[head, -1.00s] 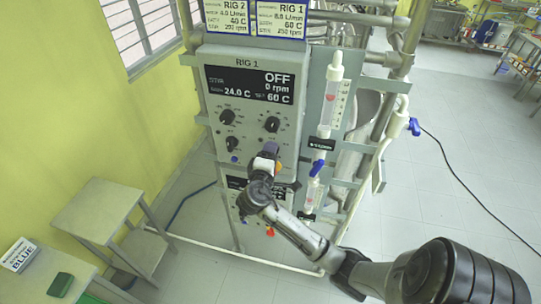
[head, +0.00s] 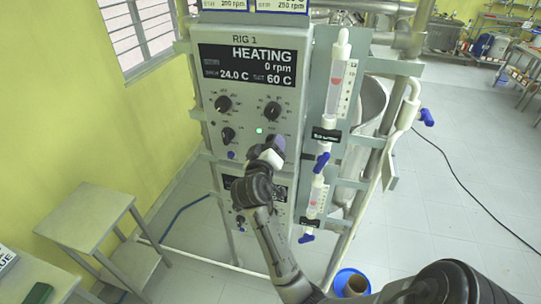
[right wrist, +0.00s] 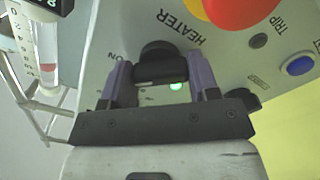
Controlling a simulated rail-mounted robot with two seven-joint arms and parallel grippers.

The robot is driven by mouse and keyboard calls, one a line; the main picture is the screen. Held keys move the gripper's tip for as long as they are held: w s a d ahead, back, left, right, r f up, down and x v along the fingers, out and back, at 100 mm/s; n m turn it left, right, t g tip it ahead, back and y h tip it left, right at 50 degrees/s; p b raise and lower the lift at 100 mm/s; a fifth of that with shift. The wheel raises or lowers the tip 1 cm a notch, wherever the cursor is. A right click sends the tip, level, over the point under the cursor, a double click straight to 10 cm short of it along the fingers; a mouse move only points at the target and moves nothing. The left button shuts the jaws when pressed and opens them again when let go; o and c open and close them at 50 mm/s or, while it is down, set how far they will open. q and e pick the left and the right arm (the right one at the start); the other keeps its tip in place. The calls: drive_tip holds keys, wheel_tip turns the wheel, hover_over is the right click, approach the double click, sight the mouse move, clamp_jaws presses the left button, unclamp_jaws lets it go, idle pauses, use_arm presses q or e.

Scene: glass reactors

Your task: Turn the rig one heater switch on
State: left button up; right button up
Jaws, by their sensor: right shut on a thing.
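The rig one control panel (head: 240,110) is a grey box, and its display (head: 247,67) reads HEATING, 0 rpm, 24.0 C and 60 C. A small green lamp (head: 259,131) is lit on it. In the right wrist view the black heater switch knob (right wrist: 160,62) sits by the HEATER and ON lettering, with the green lamp (right wrist: 176,86) glowing beside it. My right gripper (right wrist: 160,78) is shut on this knob, its purple fingers on either side. In the head view the right gripper (head: 268,153) covers much of the switch. My left gripper is out of view.
A red and yellow button (right wrist: 240,8) and a blue button (right wrist: 300,65) are near the switch. Glass tubes with blue valves (head: 322,162) stand right of the panel. A small table (head: 88,218) stands left, and a blue bucket (head: 350,283) is on the floor.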

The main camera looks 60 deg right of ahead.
drive_tip(key=shift+f+m+b, duration=0.1)
drive_tip(key=shift+m+b, duration=0.95)
drive_tip(key=shift+m, duration=0.15)
drive_tip(key=o, duration=0.9)
drive_tip(key=shift+a, duration=0.1)
